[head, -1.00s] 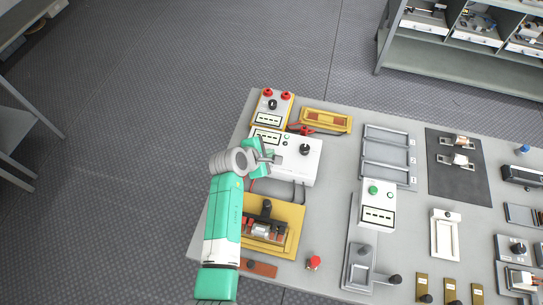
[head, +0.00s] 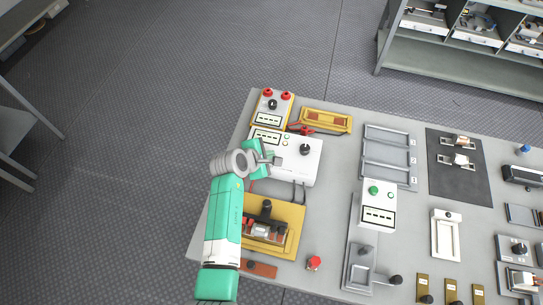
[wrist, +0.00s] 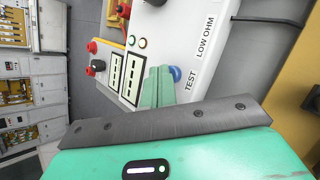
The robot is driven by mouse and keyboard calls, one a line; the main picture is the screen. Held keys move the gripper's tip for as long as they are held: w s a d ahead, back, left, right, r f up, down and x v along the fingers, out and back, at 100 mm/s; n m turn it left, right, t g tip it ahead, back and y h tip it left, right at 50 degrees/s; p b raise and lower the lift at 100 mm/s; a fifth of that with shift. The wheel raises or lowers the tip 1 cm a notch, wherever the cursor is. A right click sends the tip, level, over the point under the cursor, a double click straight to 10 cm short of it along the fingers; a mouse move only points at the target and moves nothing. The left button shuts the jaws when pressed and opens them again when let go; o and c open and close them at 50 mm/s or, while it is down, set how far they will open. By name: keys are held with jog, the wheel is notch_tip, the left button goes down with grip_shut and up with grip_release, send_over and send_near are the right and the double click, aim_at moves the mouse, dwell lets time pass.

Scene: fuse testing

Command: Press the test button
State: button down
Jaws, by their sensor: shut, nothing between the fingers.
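The blue test button (wrist: 175,73) sits on the white meter box (wrist: 212,50), beside the printed words TEST and LOW OHM in the wrist view. My gripper (wrist: 159,70) is shut and empty. Its green fingertips lie just left of the button in that view and cover part of its edge; I cannot tell whether they touch it. In the head view my gripper (head: 275,159) is over the left part of the white meter box (head: 309,170), and the button is hidden there.
A yellow unit with red terminals (head: 271,106) stands behind the meter box. A yellow fuse fixture (head: 290,215) lies in front, and a white box with a green button (head: 377,205) stands to the right. Bare grey tabletop (head: 325,225) lies between them.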

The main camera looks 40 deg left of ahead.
jog(key=shift+r+p, duration=0.75)
jog(key=shift+p, duration=0.2)
jog(key=shift+r, duration=0.1)
notch_tip(320, 180, up, 5)
jog(key=p, duration=0.5)
dwell(0.4)
